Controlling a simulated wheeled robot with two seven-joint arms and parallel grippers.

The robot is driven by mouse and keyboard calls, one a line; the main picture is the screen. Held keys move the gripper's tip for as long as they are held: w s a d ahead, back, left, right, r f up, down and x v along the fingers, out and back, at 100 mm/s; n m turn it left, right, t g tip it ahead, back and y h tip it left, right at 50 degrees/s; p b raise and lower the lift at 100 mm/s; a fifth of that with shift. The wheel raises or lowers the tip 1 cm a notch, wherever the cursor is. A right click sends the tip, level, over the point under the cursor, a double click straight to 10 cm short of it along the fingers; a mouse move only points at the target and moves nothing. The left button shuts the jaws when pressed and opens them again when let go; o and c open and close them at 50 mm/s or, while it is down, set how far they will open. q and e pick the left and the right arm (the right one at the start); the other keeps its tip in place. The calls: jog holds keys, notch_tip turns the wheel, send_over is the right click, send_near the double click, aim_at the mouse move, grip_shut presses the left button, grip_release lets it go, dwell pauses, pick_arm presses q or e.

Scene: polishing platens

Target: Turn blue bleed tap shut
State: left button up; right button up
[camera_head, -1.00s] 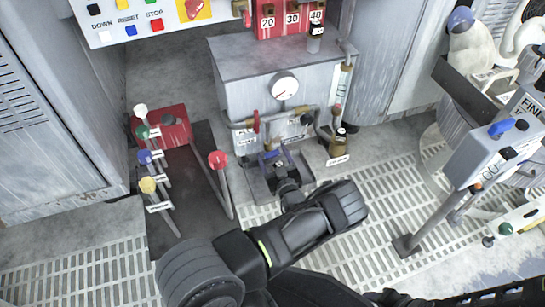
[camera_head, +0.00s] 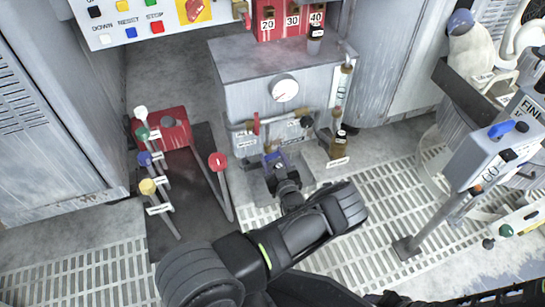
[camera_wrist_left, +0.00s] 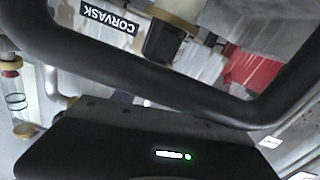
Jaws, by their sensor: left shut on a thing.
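The blue bleed tap (camera_head: 269,159) is low at the front of the grey cabinet, over a small grey tray (camera_head: 258,188). Only a little of its blue handle shows. My left gripper (camera_head: 276,164) reaches it from the front and is shut on it, and its fingers and wrist cover most of it. In the left wrist view, dark gripper parts fill much of the picture, and I cannot make out the blue tap there. My right gripper is not in view.
Several colored levers stand to the left, with the red-knobbed one (camera_head: 217,160) nearest. Open grating (camera_head: 380,210) lies to the right.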

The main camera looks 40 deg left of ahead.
pick_arm(q)
jog(key=shift+m, duration=1.1)
jog(key=shift+c, duration=0.2)
jog(key=o, duration=1.4)
jog(key=p+v, duration=0.2)
jog(key=v, duration=0.6)
jog(key=shift+p, duration=0.35)
jog(key=shift+w, duration=0.1)
